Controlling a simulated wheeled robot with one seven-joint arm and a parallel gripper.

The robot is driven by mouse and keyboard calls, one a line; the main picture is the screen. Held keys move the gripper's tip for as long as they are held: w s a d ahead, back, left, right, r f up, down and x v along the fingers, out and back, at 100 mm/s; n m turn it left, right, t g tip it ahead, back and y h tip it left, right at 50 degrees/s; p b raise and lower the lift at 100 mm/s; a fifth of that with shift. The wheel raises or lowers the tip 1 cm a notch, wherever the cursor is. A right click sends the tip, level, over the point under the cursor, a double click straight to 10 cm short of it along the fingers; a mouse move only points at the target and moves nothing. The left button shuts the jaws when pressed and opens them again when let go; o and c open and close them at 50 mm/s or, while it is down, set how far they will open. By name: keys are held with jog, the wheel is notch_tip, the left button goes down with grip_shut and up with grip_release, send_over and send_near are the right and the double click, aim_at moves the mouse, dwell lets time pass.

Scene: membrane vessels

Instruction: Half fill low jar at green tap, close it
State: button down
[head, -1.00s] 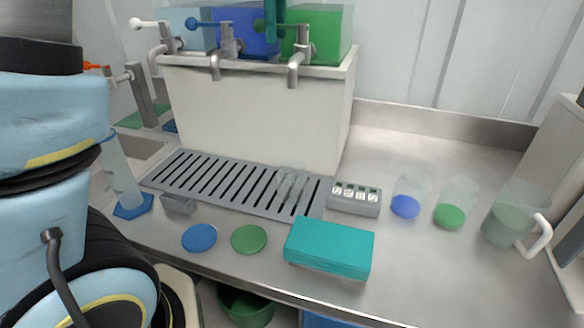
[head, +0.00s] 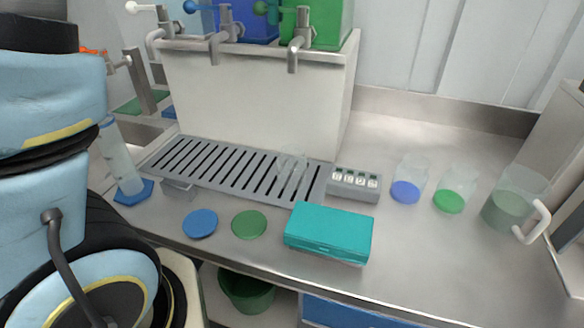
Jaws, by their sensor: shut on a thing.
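A clear, low vessel (head: 292,166), perhaps the low jar, stands on the drip grate (head: 215,171), roughly below the green tap (head: 296,45). It is faint, and I cannot see any liquid in it. The green tap has a green knob and hangs in front of the green tank (head: 325,22). A green disc (head: 249,224) and a blue disc (head: 200,223), which look like lids, lie flat on the counter in front of the grate. My arm fills the left edge; my gripper is outside the picture.
A teal box (head: 329,232) and a small grey labelled block (head: 354,183) sit in the middle. Clear beakers with blue (head: 405,191) and green (head: 449,200) bottoms and a handled jug (head: 510,208) stand right. A tall cylinder (head: 121,165) stands left. The right front counter is clear.

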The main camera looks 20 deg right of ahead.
jog(key=shift+s+a+n+p, duration=0.3)
jog(key=shift+s+n, duration=0.35)
jog(key=shift+n, duration=0.85)
jog(key=shift+s+a+n+p, duration=0.15)
jog(key=shift+s+n+p, duration=0.35)
jog(key=shift+n, duration=1)
jog(key=shift+s+a+n+p, duration=0.2)
jog(key=shift+s+n, duration=0.6)
jog(key=shift+n, duration=0.7)
dwell(3.5)
